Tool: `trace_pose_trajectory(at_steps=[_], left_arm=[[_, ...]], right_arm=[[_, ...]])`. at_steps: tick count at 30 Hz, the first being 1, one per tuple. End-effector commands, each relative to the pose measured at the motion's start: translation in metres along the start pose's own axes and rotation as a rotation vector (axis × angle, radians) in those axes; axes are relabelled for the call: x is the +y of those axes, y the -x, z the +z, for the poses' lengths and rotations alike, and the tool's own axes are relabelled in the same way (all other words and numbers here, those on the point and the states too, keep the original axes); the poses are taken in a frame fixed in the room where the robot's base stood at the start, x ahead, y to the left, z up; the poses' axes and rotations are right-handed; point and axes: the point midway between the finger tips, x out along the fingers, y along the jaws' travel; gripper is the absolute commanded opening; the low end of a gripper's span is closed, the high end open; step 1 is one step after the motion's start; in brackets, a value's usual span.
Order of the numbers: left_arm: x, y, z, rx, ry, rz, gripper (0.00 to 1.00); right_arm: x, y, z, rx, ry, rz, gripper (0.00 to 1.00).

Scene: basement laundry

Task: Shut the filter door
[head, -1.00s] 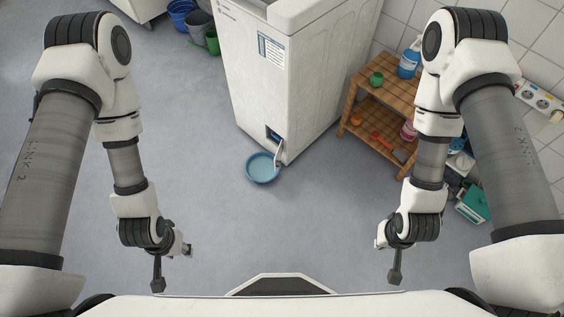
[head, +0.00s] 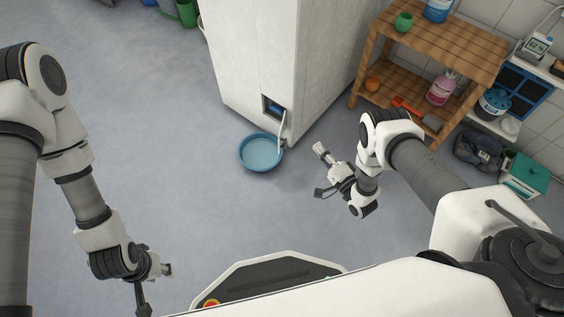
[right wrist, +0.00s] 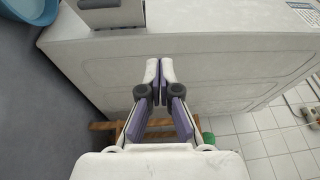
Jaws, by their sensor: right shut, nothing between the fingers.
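The filter door (head: 283,130) is a small pale flap low on the white machine (head: 254,60). It stands open, swung out at the right side of the dark filter opening (head: 272,107). My right gripper (head: 319,148) is to the right of the door, apart from it, pointing toward the machine. In the right wrist view its fingers (right wrist: 160,66) are together and empty in front of the machine's side, and a pale flap (right wrist: 110,14), probably the door, is at the top left. My left gripper (head: 168,270) is low at the left, far from the door; its fingers are too small to read.
A blue basin (head: 260,154) sits on the floor just below the filter opening; it also shows in the right wrist view (right wrist: 38,9). A wooden shelf (head: 441,50) with bottles and tools stands to the right. The floor at left is clear.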

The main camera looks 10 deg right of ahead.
Motion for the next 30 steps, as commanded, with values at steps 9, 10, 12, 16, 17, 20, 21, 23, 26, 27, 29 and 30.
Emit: trace_pose_trajectory(at_steps=[9, 10, 12, 16, 17, 20, 21, 23, 26, 27, 29, 30], left_arm=[[0.000, -0.041, 0.000, 0.001, -0.001, 0.000, 0.40], [0.000, -0.043, -0.001, 0.001, -0.001, 0.000, 0.40], [0.000, -0.047, 0.000, 0.001, -0.001, 0.000, 0.40], [0.000, -0.059, 0.000, 0.001, 0.000, 0.000, 0.40], [0.000, -0.061, 0.000, 0.001, 0.000, 0.000, 0.40], [0.000, -0.070, 0.000, 0.000, 0.000, 0.000, 0.40], [0.000, -0.073, 0.000, 0.000, 0.000, 0.000, 0.40], [-0.001, -0.079, 0.000, 0.000, 0.000, 0.000, 0.40], [-0.001, -0.084, 0.000, 0.000, 0.000, 0.000, 0.40], [-0.001, -0.086, 0.000, 0.000, 0.000, 0.000, 0.40], [-0.001, -0.088, 0.000, 0.000, 0.000, 0.000, 0.40], [-0.001, -0.089, 0.000, 0.000, 0.000, 0.000, 0.40]], right_arm=[[0.074, 0.040, 0.013, 0.007, -0.024, 0.083, 0.00], [0.074, 0.036, 0.013, 0.007, -0.024, 0.082, 0.00], [0.076, 0.025, 0.013, 0.007, -0.024, 0.083, 0.00], [0.080, -0.002, 0.013, 0.007, -0.024, 0.080, 0.00], [0.080, -0.009, 0.013, 0.007, -0.024, 0.081, 0.00], [0.082, -0.031, 0.013, 0.006, -0.023, 0.081, 0.00], [0.084, -0.040, 0.013, 0.007, -0.024, 0.082, 0.00], [0.084, -0.053, 0.013, 0.007, -0.024, 0.081, 0.00], [0.085, -0.066, 0.026, 0.005, -0.026, 0.084, 0.00], [0.085, -0.070, 0.030, 0.005, -0.025, 0.084, 0.00], [0.084, -0.075, 0.035, 0.007, -0.025, 0.085, 0.00], [0.084, -0.077, 0.037, 0.007, -0.025, 0.086, 0.00]])
